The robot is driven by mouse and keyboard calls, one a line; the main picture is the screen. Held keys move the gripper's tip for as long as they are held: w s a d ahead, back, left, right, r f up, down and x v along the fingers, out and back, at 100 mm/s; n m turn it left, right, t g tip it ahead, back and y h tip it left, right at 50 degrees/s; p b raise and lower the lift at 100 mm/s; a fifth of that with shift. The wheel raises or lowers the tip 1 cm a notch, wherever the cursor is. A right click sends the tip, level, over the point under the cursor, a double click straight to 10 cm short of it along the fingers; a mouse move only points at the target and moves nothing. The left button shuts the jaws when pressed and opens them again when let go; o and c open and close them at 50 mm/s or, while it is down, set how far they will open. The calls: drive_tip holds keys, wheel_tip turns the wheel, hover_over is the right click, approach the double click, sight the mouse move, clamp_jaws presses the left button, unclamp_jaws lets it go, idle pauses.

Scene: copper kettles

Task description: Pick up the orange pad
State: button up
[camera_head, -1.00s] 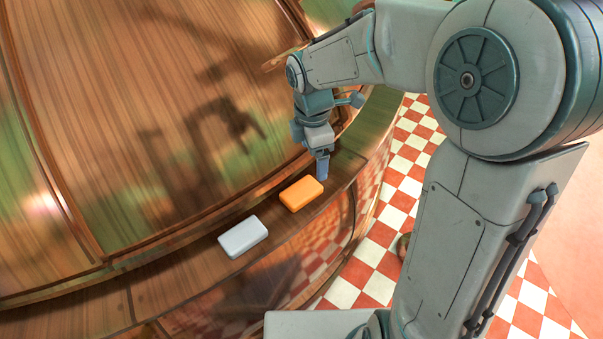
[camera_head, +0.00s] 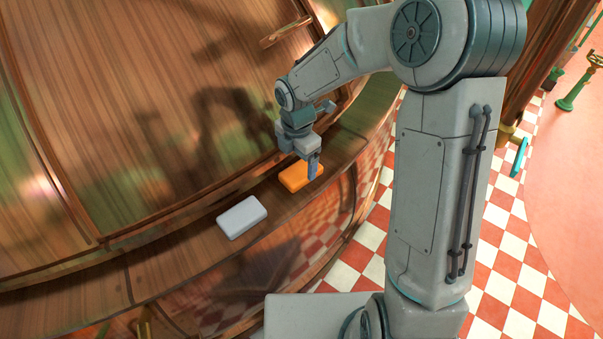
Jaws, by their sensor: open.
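The orange pad (camera_head: 294,178) is a small rounded block lying flat on a curved wooden ledge (camera_head: 165,256). My gripper (camera_head: 311,168) points down at the pad's right end, and a finger covers part of that end. The gripper is open. I cannot tell whether the fingers touch the pad or stand around it, because the far finger is hidden.
A white pad (camera_head: 242,217) lies on the ledge to the left of the orange pad, with a gap between them. A tall curved wooden panel (camera_head: 130,110) rises behind the ledge. The ledge drops off in front to a red and white checkered floor (camera_head: 505,270).

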sight(298, 172)
wheel_tip(298, 172, down, 4)
drive_tip(key=shift+s+f, duration=0.15)
drive_tip(key=shift+f, duration=0.1)
drive_tip(key=c, duration=1.1)
drive_tip(key=shift+r, duration=0.1)
wheel_tip(298, 172, up, 4)
drive_tip(key=shift+r, duration=0.15)
drive_tip(key=w+d+r, duration=0.1)
drive_tip(key=d+r, duration=0.1)
drive_tip(key=d, duration=0.1)
drive_tip(key=w+d+r+p, duration=0.1)
drive_tip(key=w+d+r, duration=0.1)
drive_tip(key=d, duration=0.2)
drive_tip(key=w+d+r, duration=0.2)
drive_tip(key=d, duration=0.1)
drive_tip(key=shift+d+r, duration=0.2)
drive_tip(key=shift+r, duration=0.1)
drive_tip(key=o, duration=0.4)
drive_tip(key=c, duration=0.3)
